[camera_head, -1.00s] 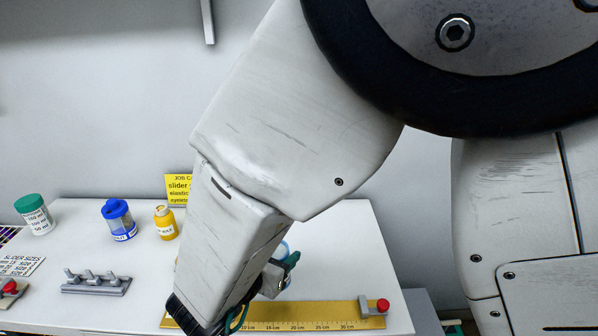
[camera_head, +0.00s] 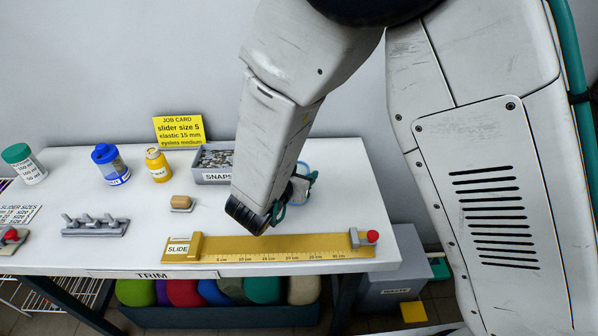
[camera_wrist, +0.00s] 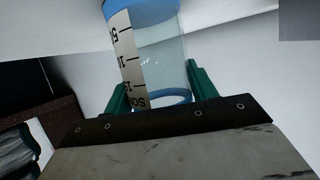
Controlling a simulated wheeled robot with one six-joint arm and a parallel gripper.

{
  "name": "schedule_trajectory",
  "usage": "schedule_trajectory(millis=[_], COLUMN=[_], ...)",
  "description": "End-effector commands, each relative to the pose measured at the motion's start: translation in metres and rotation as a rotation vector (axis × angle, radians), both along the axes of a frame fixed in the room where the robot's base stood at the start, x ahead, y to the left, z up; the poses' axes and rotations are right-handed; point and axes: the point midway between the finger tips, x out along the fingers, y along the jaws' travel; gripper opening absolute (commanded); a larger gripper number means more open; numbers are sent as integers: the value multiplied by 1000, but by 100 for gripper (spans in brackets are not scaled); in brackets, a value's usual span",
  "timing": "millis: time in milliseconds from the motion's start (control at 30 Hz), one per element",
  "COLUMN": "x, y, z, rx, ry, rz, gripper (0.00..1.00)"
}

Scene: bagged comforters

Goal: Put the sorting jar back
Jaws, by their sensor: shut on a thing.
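The sorting jar (camera_wrist: 160,50) is a clear cylinder with blue rims and a label with a black scale in the wrist view. It looks empty where I can see through it. My gripper (camera_wrist: 158,88) has its green fingers on both sides of the jar and is shut on it. In the head view my gripper (camera_head: 296,190) is over the right part of the white table, behind the brass ruler. Only a light blue edge of the jar (camera_head: 304,169) shows there, behind my arm. I cannot tell whether the jar touches the table.
The brass slide ruler (camera_head: 270,247) lies along the front edge. A grey SNAPS bin (camera_head: 213,177) and yellow job card (camera_head: 178,130) stand at the back. A yellow bottle (camera_head: 157,166), blue-lidded jar (camera_head: 111,165) and green-lidded jar (camera_head: 25,165) stand left.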

Motion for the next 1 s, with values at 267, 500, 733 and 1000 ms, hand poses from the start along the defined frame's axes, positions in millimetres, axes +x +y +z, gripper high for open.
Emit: schedule_trajectory(millis=[267, 500, 733, 1000], x=[0, 0, -4, -47], y=[0, 0, 3, 27], z=[-2, -2, 3, 24], rx=[1, 0, 1, 2], ry=[0, -1, -2, -2], rz=[0, 0, 2, 5], gripper=[59, 79, 79, 79])
